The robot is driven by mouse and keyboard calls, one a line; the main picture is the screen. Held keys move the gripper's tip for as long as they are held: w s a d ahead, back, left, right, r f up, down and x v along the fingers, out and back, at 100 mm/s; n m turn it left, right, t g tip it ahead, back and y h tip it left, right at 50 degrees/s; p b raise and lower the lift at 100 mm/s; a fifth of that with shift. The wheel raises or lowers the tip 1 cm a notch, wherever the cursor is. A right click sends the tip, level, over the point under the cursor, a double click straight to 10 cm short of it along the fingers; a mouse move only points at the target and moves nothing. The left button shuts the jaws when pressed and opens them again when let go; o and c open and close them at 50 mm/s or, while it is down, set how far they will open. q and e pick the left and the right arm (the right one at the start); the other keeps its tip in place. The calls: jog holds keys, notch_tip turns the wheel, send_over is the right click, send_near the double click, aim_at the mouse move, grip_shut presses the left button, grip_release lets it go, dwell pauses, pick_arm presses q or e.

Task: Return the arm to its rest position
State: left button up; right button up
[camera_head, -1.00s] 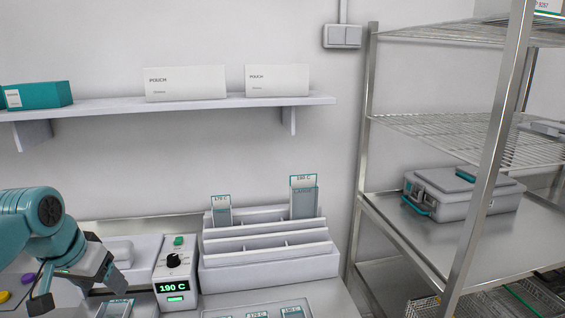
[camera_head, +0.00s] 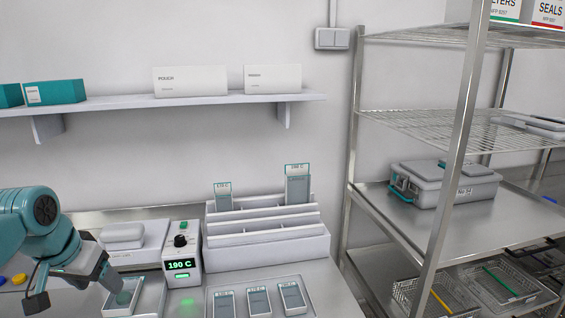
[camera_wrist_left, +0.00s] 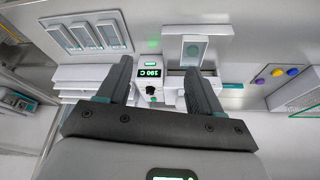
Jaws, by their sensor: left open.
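My left arm enters the head view from the left edge. My left gripper (camera_head: 75,290) hangs at the lower left, beside a small tray with a pouch (camera_head: 125,297). In the left wrist view the left gripper (camera_wrist_left: 165,85) is open, with nothing between its two dark fingers. The sealer's control box (camera_wrist_left: 152,78), showing 190 C, appears between and beyond the fingers. The same control box (camera_head: 182,255) stands right of the gripper in the head view. My right gripper is in neither view.
A stepped white rack (camera_head: 265,240) holds two upright pouches. A tray (camera_head: 262,306) with several pouches lies in front of it. A wall shelf (camera_head: 200,102) carries boxes. A wire rack (camera_head: 470,130) at the right holds a grey case (camera_head: 450,185) and baskets (camera_head: 515,285).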

pick_arm(q)
jog(key=d+f+g+h, duration=0.1)
jog(key=d+f, duration=0.4)
jog(key=f, duration=0.5)
jog(key=s+d+f+h, duration=0.1)
jog(key=d+f, duration=0.3)
jog(key=f, duration=0.7)
jog(key=d+f+g+h, duration=0.1)
jog(key=d+f, duration=0.4)
jog(key=f, duration=0.5)
jog(key=s+d+f, duration=0.3)
jog(key=s+f, duration=0.1)
jog(key=s, duration=0.3)
jog(key=s+d+f+n+g, duration=0.1)
jog(key=s+d+f, duration=0.2)
jog(key=s+f, duration=0.2)
jog(key=s+d+f+n+g+h, duration=0.1)
jog(key=s+d+f, duration=0.2)
jog(key=s+f, duration=0.2)
jog(key=s, duration=0.3)
jog(key=shift+s+d, duration=0.2)
jog(key=shift+s, duration=0.2)
